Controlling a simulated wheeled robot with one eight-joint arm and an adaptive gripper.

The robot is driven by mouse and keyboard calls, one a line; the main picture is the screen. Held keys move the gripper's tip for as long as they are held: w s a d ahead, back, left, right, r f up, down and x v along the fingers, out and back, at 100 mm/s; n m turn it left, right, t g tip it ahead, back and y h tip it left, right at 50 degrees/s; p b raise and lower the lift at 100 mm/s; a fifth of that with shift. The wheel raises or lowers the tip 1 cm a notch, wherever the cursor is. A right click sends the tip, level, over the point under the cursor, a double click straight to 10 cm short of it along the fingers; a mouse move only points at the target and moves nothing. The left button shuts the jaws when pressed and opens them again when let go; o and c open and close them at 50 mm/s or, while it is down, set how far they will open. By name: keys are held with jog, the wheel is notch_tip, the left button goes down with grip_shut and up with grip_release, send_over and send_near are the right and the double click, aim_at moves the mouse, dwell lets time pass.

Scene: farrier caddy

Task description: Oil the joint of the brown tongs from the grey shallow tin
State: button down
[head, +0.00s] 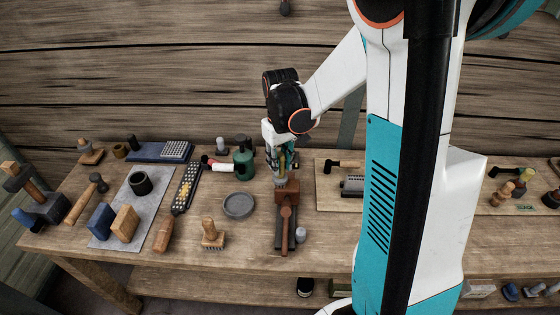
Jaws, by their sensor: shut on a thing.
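The grey shallow tin (239,205) is a round, low dish standing on the middle of the bench. My gripper (281,172) points down to the right of the tin and behind it. It is shut on a small tan thing (279,181), mostly hidden by the fingers, and I cannot tell what it is. Just in front of and below the gripper, a reddish-brown long thing (286,216) with a wide far end lies on a dark narrow base. I cannot tell whether this is the brown tongs, and no joint shows clearly.
A green can (243,165) stands left of my gripper. A wooden brush (212,236) stands in front of the tin. A studded rasp (186,187) and a grey mat (135,208) with blocks lie left. A pale board (335,200) lies right, partly behind my arm.

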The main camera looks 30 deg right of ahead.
jog(key=shift+d, duration=0.1)
jog(key=s+d, duration=0.1)
jog(key=d, duration=0.1)
jog(key=s+d, duration=0.1)
jog(key=shift+s+d+r, duration=0.1)
jog(key=shift+s+d, duration=0.2)
jog(key=shift+d, duration=0.05)
jog(key=shift+a, duration=0.1)
dwell(0.4)
jog(key=shift+w+a+b, duration=0.2)
jog(key=shift+w+a, duration=0.45)
jog(key=shift+a, duration=0.3)
jog(key=shift+w+a+b, duration=0.15)
jog(key=shift+w+a, duration=0.5)
jog(key=shift+a, duration=0.25)
jog(key=shift+s+d, duration=0.65)
jog(key=shift+d, duration=0.35)
jog(key=shift+s+d, duration=0.65)
jog(key=shift+d, duration=0.3)
jog(key=shift+w+a, duration=0.1)
jog(key=shift+a, duration=0.05)
